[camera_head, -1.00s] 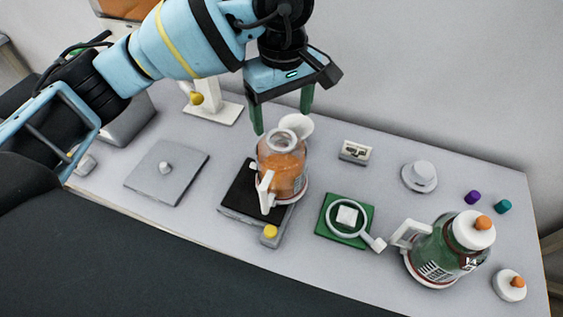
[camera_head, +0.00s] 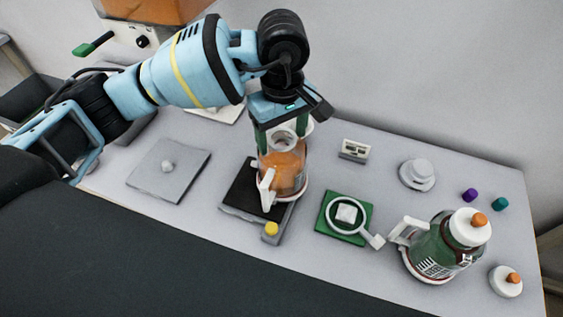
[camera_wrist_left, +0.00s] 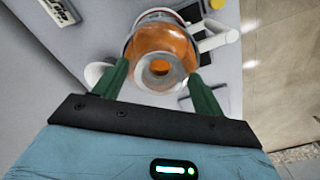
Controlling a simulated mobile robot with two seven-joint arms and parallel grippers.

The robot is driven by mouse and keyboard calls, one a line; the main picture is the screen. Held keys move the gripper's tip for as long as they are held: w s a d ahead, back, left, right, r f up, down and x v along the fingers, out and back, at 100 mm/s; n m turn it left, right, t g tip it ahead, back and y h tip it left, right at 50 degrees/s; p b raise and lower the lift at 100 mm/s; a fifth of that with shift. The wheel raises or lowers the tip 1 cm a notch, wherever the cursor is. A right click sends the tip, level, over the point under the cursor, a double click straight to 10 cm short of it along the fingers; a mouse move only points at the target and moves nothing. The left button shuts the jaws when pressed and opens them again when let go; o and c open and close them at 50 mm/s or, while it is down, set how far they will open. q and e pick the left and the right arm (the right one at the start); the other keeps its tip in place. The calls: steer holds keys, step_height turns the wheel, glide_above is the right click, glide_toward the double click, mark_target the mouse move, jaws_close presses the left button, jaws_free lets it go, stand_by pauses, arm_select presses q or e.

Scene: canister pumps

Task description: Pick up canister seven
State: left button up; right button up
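A clear canister with orange contents (camera_head: 287,178) and a white handle stands upright at the dark scale plate in the middle of the table. It also shows in the left wrist view (camera_wrist_left: 160,42). My left gripper (camera_head: 283,142) is above it, pointing down, with its two green fingers apart on either side of the open neck. In the left wrist view, my left gripper (camera_wrist_left: 159,72) is open, with a gap visible between the fingers and the neck. A second canister, green with a white lid (camera_head: 437,248), stands at the right. I cannot read a number on either canister. My right gripper is not in view.
A black plate (camera_head: 242,192) with a yellow knob (camera_head: 271,229) lies beside the orange canister. A green pad (camera_head: 337,232) with a white ring lies to its right. A grey plate (camera_head: 160,182) lies left. A small white box (camera_head: 355,150) stands behind.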

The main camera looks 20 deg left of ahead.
arm_select(q)
steer(key=c, duration=1.4)
jaws_close()
steer(key=shift+r, duration=0.1)
